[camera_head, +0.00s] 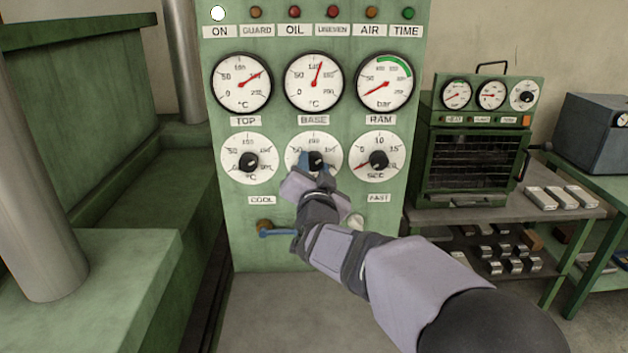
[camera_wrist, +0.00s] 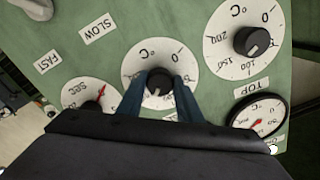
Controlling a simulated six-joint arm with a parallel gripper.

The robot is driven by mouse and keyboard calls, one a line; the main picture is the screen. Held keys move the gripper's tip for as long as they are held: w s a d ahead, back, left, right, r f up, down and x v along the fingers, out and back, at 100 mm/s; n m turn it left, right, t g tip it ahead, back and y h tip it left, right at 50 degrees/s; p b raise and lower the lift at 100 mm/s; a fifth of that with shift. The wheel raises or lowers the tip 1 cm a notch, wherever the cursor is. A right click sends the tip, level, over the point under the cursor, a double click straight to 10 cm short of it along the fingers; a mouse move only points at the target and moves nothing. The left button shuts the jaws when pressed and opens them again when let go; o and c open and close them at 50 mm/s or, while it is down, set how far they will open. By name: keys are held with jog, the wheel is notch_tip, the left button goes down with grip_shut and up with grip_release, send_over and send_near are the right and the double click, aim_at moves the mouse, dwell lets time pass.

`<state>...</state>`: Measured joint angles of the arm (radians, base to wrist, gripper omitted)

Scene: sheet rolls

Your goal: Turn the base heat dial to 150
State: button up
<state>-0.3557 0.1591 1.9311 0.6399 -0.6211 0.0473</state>
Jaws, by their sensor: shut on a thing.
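The base heat dial is a round white face (camera_head: 298,174) under the BASE label (camera_head: 313,120), the middle of three lower dials. Its black knob (camera_wrist: 159,80) sits at the centre of the face. My gripper (camera_wrist: 159,92) is shut on this knob, with one blue finger on each side. In the wrist view the knob's pale mark points down the picture, away from the °C sign, roughly where 100 lies. Figures there are largely hidden by my fingers and gripper body. The base gauge (camera_head: 314,83) above has its red needle pointing up and slightly right.
The top dial (camera_head: 249,158) is left of the base dial and the ram dial (camera_head: 377,157) is right, both close by. Below are two levers near COOL (camera_head: 262,200) and FAST (camera_head: 378,198). A green oven (camera_head: 473,140) stands on a bench at right.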

jog(key=shift+m+b, duration=0.8)
jog(key=shift+m, duration=0.2)
jog(key=o, duration=1)
jog(key=shift+o, duration=0.2)
jog(key=shift+s, duration=0.1)
jog(key=s+b, duration=0.1)
jog(key=s, duration=0.6)
jog(key=shift+s, duration=0.1)
